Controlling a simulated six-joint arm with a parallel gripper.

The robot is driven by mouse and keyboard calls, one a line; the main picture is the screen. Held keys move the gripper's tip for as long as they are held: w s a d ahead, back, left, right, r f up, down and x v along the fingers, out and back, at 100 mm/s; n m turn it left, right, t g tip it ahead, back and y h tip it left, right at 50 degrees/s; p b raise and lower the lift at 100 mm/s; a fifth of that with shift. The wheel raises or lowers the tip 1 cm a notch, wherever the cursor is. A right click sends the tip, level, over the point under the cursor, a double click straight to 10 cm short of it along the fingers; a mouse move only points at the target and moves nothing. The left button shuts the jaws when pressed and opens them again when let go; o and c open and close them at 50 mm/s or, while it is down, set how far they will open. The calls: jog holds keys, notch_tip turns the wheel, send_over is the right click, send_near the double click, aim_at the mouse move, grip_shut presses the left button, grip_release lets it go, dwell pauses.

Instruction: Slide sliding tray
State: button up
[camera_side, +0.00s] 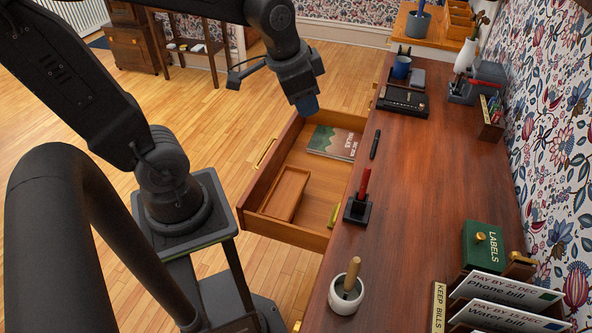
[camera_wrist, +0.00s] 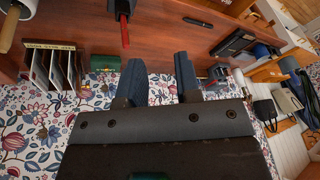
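The sliding tray (camera_side: 284,194), a small shallow wooden tray, lies inside the open desk drawer (camera_side: 323,185), towards its near left end in the side view. It looks empty. My gripper (camera_side: 307,107) is above the far end of the drawer in the side view, apart from the tray. In the wrist view, the two blue fingers of my gripper (camera_wrist: 159,78) stand apart with nothing held between them. The tray does not show in the wrist view.
A book (camera_side: 334,142) lies in the drawer's far end. On the desk (camera_side: 410,200) are a pen (camera_side: 375,144), a red pen in a black holder (camera_side: 357,207), a white pot (camera_side: 346,294), a green box (camera_side: 483,245) and a blue mug (camera_side: 401,67).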

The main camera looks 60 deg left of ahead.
jog(key=w+a+f+m+g, duration=0.2)
jog(key=w+a+f+m, duration=0.15)
jog(key=a+f, duration=0.65)
jog(key=w+a+f+m+g, duration=0.2)
jog(key=w+a+f+m, duration=0.15)
jog(key=a+f, duration=0.7)
jog(key=shift+h, duration=0.3)
jog(key=d+f, duration=0.1)
jog(key=f, duration=0.4)
jog(key=d+f, duration=0.1)
jog(key=f, duration=0.4)
jog(key=d+f, duration=0.1)
jog(key=f, duration=0.4)
jog(key=shift+w+f, duration=0.15)
jog(key=shift+w, duration=0.05)
grip_shut()
